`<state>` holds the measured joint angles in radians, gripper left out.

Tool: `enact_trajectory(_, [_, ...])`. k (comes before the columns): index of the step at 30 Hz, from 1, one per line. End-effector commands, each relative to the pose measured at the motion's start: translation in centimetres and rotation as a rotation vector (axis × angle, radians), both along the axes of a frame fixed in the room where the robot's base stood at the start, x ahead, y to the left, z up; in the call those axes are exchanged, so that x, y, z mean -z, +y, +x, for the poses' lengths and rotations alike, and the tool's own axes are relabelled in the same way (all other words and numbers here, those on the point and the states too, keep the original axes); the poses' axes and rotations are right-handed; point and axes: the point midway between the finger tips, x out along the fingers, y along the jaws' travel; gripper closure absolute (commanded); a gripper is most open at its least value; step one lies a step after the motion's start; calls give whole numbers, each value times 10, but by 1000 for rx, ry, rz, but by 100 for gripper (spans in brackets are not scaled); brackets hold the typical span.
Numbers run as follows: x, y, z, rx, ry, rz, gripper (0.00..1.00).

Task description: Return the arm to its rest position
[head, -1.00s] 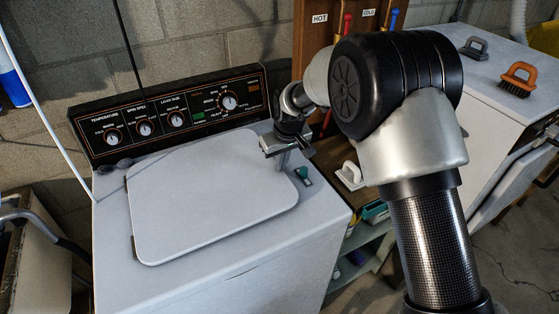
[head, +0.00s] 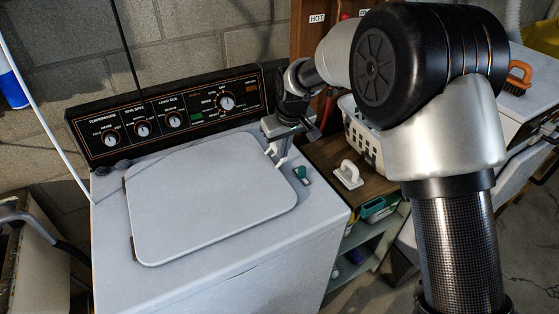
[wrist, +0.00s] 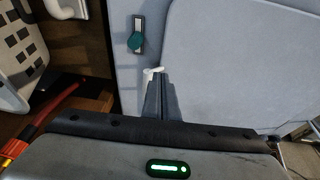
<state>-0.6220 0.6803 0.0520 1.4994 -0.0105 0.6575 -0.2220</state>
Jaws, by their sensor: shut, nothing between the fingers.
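My gripper (head: 275,158) is over the right back part of the washing machine's top, by the right edge of the closed lid (head: 210,195). Its fingers are shut with nothing between them. In the wrist view the gripper (wrist: 153,72) shows its pale fingertips together, over the grey machine top beside the lid. Whether the tips touch the surface is not clear. My arm is bent, with its large black elbow joint at the upper right of the head view.
The control panel (head: 170,118) rises behind the lid. A green-and-grey latch (head: 302,175) is right of the gripper. A wooden shelf holds a white-handled tool (head: 348,175) and a white basket (head: 362,135). An orange brush (head: 518,77) lies farther right.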

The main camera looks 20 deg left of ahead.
Motion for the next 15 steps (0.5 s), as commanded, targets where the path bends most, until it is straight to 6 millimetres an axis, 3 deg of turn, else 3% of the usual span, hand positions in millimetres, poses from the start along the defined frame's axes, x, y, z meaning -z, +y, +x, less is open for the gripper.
enact_trajectory(6, [-44, -12, -5, 0, -3, 2, 100])
enact_trajectory(15, [-65, -17, -8, -1, -2, 2, 100])
